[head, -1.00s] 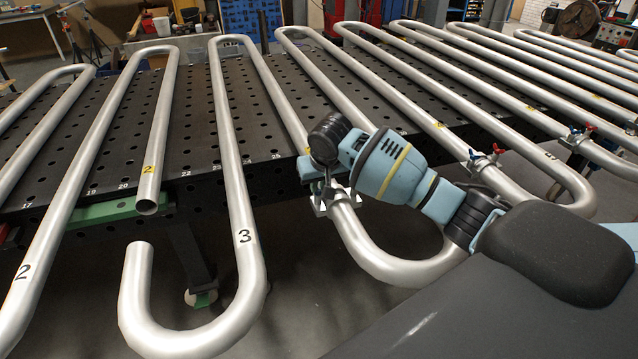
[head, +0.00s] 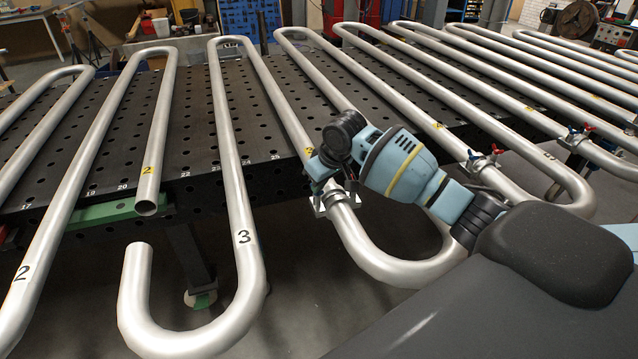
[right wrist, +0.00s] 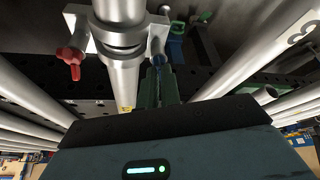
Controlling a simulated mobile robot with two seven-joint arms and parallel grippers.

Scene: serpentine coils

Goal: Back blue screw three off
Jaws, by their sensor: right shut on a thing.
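A metal clamp (head: 337,203) sits around the silver pipe to the right of the coil marked 3 (head: 245,238), just off the table's front edge. In the right wrist view the clamp (right wrist: 105,35) has a red screw (right wrist: 72,60) on its left and a blue screw (right wrist: 158,61) on its right. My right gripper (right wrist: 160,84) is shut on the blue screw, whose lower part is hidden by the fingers. In the head view the right gripper (head: 325,184) is at the clamp, partly hidden by its own wrist. My left gripper is not in view.
Silver serpentine pipes lie across the black perforated table (head: 200,120) and overhang its front edge. A similar clamp with red and blue screws (head: 483,160) is on a pipe further right. An open pipe end (head: 147,207) marked 2 juts out at the left.

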